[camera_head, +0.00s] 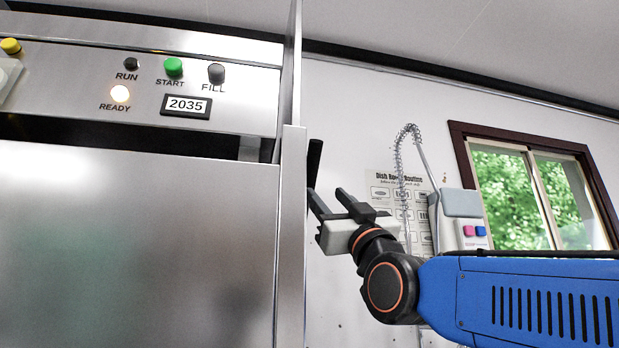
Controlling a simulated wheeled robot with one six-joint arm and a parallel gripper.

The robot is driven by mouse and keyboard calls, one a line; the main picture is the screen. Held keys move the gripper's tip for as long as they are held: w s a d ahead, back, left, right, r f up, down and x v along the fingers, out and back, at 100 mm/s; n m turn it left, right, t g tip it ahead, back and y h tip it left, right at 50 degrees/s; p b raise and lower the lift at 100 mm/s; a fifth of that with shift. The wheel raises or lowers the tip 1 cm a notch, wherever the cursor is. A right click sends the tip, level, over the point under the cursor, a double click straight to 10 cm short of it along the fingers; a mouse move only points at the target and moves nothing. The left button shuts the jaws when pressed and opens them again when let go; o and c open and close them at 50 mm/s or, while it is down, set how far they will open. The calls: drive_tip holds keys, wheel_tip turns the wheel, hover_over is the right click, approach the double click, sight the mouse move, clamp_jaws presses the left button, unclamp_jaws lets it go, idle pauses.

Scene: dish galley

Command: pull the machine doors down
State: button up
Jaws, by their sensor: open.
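The dish machine (225,60) fills the left of the view, with a steel control panel on top. Below it a large flat steel front (140,250) shows, with a dark gap between the two. A narrow steel edge (292,240) runs down its right side. A short dark bar (314,163), perhaps a door handle, sticks out just right of that edge. My gripper (328,198) is open and empty, right of the edge, its fingers pointing up and left. Its left finger is close to the bar's lower end; I cannot tell whether they touch. The doors' lower parts are out of view.
The panel has a lit READY lamp (120,93), a green START button (173,67) and a 2035 display (186,106). A wall poster (381,190), a coiled spray hose (399,170), a dispenser (463,215) and a window (535,190) are behind my arm.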

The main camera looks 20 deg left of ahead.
sight(312, 180)
drive_tip(key=x, duration=1.1)
drive_tip(key=shift+w+a+r, duration=0.1)
clamp_jaws()
